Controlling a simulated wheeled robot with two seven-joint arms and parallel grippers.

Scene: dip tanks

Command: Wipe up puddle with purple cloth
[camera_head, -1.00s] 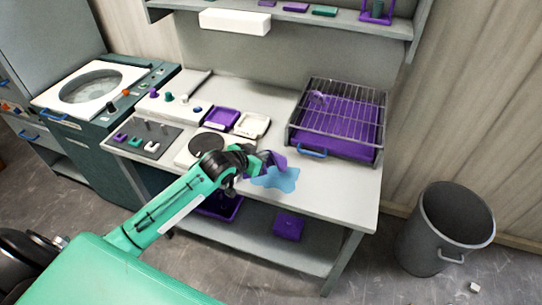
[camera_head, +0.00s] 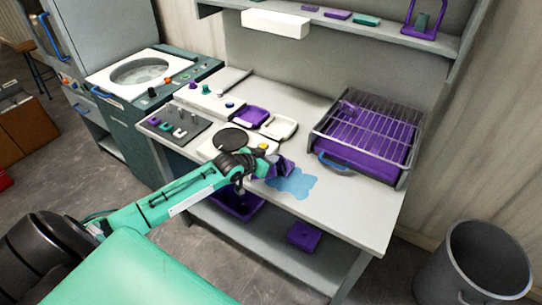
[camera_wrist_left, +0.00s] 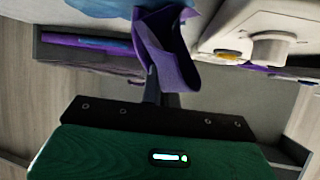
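A blue puddle (camera_head: 293,183) lies on the bench top near its front edge; part of it also shows at the top of the left wrist view (camera_wrist_left: 110,8). My left gripper (camera_head: 268,166) is at the puddle's left edge. The purple cloth (camera_head: 283,168) hangs at its fingertips. In the left wrist view the crumpled cloth (camera_wrist_left: 165,50) covers the finger ends, and the gripper looks shut on it. I cannot tell whether the cloth touches the bench. My right gripper is not in view.
A wire rack over a purple tray (camera_head: 365,150) stands to the right. A white hotplate-like device (camera_head: 212,148) is just left of the gripper. A purple dish (camera_head: 250,117) and a white dish (camera_head: 279,127) lie behind. A grey bin (camera_head: 475,260) stands on the floor at right.

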